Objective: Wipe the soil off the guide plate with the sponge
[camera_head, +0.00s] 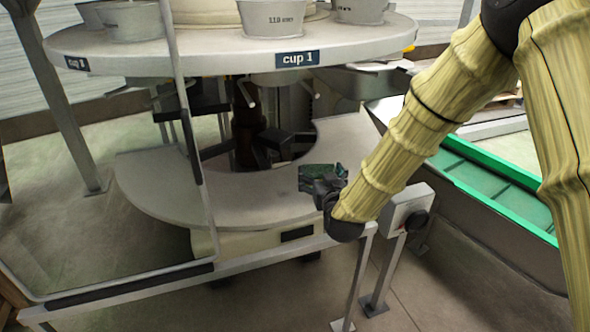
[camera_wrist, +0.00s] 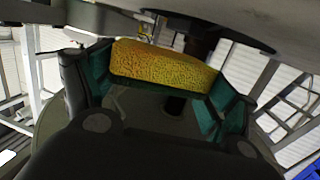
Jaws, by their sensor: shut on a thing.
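My gripper (camera_wrist: 158,85) is shut on a yellow sponge (camera_wrist: 165,64), which spans between its green-padded fingers in the wrist view. In the head view my gripper (camera_head: 322,174) is over the right part of the pale curved guide plate (camera_head: 165,185), below the round upper table. The sponge is hidden behind my gripper in the head view. I cannot tell whether the sponge touches the plate. No clear soil patch can be made out on the visible part of the plate.
The round table marked "cup 1" (camera_head: 130,42) with metal cups (camera_head: 272,17) overhangs the plate. A metal guard frame (camera_head: 190,150) stands in front. A control box (camera_head: 408,207) on a post and a green-edged conveyor (camera_head: 500,185) are at the right.

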